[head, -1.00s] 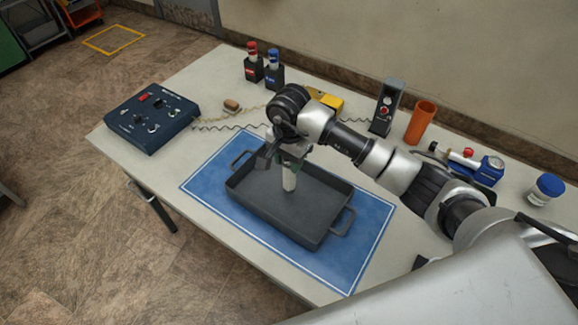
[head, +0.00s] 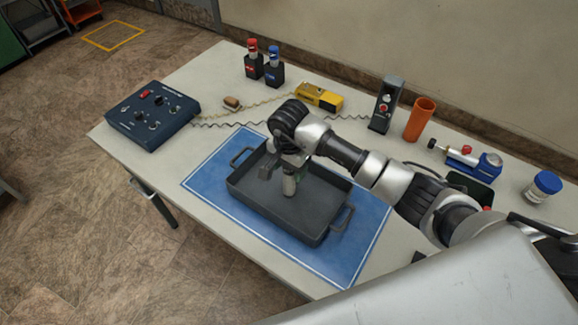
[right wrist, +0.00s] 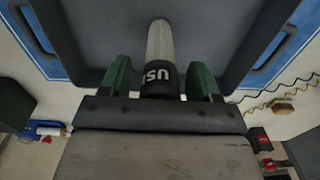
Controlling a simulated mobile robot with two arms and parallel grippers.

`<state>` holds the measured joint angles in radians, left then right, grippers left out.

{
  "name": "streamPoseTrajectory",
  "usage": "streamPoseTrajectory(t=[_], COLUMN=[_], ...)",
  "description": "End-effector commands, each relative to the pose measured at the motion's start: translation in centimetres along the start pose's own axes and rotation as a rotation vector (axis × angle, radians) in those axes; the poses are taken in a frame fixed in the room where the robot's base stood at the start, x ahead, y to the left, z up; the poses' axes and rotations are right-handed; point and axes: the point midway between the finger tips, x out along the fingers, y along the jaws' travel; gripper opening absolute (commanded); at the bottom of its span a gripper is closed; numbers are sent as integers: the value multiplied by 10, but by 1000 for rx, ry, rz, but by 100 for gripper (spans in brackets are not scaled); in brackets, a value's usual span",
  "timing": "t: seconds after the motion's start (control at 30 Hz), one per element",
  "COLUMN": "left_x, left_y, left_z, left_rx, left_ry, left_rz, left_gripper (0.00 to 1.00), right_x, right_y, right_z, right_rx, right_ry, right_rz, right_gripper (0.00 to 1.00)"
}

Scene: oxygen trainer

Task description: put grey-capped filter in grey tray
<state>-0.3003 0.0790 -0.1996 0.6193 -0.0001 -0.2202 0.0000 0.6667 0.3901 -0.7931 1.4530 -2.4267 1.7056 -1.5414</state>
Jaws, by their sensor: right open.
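The grey tray (head: 262,206) lies on a blue mat on the table. The filter (head: 289,187) is a pale cylinder over the inside of the tray; in the right wrist view its body (right wrist: 160,40) runs out from a dark grey cap (right wrist: 160,80) lettered "US". My right gripper (head: 290,170) is over the tray, pointing down. Its green finger pads (right wrist: 160,82) stand either side of the cap, with a narrow gap on each side, so it is open around the filter. Whether the filter's lower end touches the tray floor I cannot tell. My left gripper is out of view.
Blue mat (head: 362,255) is clear around the tray. Behind stand red-topped (head: 253,64) and blue-topped (head: 274,70) bottles, a yellow device (head: 319,97), a dark upright box (head: 385,105) and an orange cup (head: 420,119). A control box (head: 152,115) sits left, a blue-capped jar (head: 542,187) right.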

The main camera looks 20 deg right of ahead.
Motion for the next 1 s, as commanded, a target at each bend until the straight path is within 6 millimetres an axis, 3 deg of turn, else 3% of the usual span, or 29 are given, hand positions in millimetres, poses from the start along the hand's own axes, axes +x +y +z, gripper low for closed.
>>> streamPoseTrajectory(t=[0.27,0.7,1.0], left_x=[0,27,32], left_y=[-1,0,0], left_z=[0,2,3], left_rx=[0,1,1], left_ry=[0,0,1], left_rz=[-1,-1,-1], left_gripper=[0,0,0], right_x=[-9,-96,-123], right_y=[-1,0,0], right_z=[-1,-1,0], right_rx=[-1,-1,0], right_ry=[2,4,0], right_rz=[-4,-4,0], right_gripper=[62,62,62])
